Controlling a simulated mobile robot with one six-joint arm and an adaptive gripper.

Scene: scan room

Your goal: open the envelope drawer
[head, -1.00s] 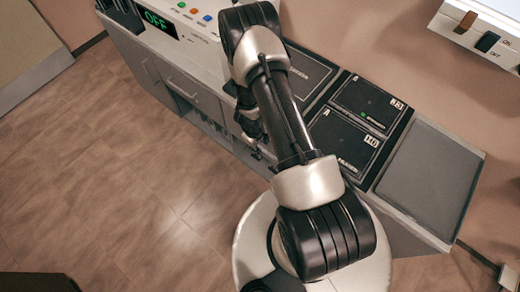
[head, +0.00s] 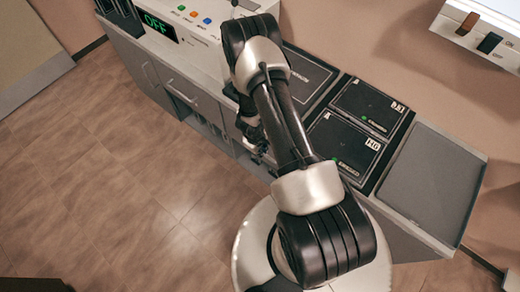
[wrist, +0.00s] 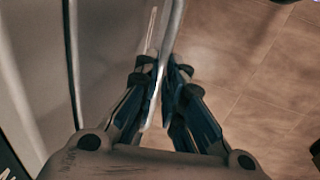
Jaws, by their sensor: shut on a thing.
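My gripper (head: 254,140) is at the front of the grey cabinet, low beside the counter, partly hidden by my arm in the head view. In the wrist view my gripper (wrist: 163,78) is shut on a pale metal handle bar (wrist: 168,38), with one blue-black finger on each side of it. A grey front panel (wrist: 110,50) fills the left of the wrist view, with a dark seam along it. My arm hides much of the gripped front in the head view, so I cannot tell how far it stands out.
A neighbouring grey front with a handle (head: 182,96) is to the left. A console with a green OFF display (head: 160,27) stands on the counter. Black cases (head: 345,143) and a grey tray (head: 433,185) lie to the right. The wood floor (head: 110,190) in front is clear.

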